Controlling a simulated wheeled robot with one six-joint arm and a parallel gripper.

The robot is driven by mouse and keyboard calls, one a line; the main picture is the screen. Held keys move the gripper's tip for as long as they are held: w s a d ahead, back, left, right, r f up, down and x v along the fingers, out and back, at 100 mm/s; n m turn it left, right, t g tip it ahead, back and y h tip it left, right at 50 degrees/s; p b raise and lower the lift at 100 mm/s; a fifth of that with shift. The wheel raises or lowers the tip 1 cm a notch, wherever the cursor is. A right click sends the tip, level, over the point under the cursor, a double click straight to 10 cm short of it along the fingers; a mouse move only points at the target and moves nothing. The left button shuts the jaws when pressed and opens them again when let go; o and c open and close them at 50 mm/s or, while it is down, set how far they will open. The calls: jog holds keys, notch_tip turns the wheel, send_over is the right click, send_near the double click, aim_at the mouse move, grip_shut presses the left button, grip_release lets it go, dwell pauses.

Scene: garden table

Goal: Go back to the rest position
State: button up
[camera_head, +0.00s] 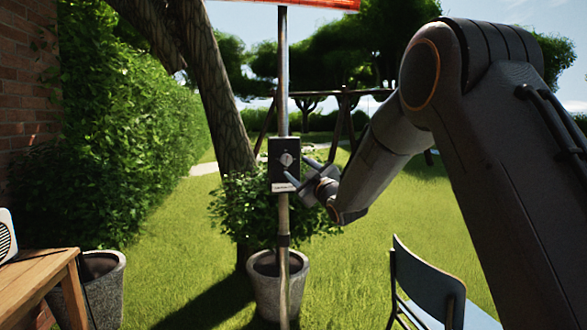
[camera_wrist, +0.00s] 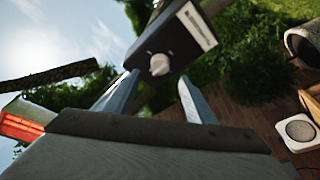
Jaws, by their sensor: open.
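My gripper (camera_head: 300,172) is open and empty, at the end of my raised arm in the head view. Its two fingers point at a dark control box (camera_head: 284,160) with a pale round knob and a white label, fixed on a metal pole (camera_head: 283,100). In the wrist view the box (camera_wrist: 180,40) and its knob (camera_wrist: 159,64) sit just beyond the gap between my fingertips (camera_wrist: 158,88). The knob looks apart from both fingers, though the exact distance is hard to tell.
A blue-grey chair (camera_head: 428,285) stands at the lower right. A planter (camera_head: 277,288) is at the pole's foot. A wooden table (camera_head: 38,280) with a white speaker (camera_head: 7,236) is at the left. An orange-red heater part (camera_head: 290,3) is overhead. Open grass lies between.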

jog(key=shift+s+d+f, duration=0.1)
jog(key=shift+s+d, duration=0.1)
jog(key=shift+s, duration=0.2)
jog(key=s+d+f+m+g+h+p, duration=0.4)
jog(key=s+d+f+m+g+h, duration=0.4)
jog(key=s+d+f, duration=0.8)
jog(key=s+d+f+m+g+p, duration=0.1)
jog(key=s+d+f+m+g, duration=0.1)
jog(key=s, duration=0.9)
jog(key=s+d+f+m+g+h+p, duration=0.1)
jog(key=s+g, duration=0.3)
jog(key=s, duration=0.8)
jog(key=s+d+f+m+g+h+p, duration=0.1)
jog(key=s+d+f+m+g, duration=0.1)
jog(key=s, duration=1)
jog(key=shift+s+d+f+m+g, duration=0.2)
jog(key=shift+d+f+m+g, duration=0.1)
jog(key=shift+d+f+g, duration=0.45)
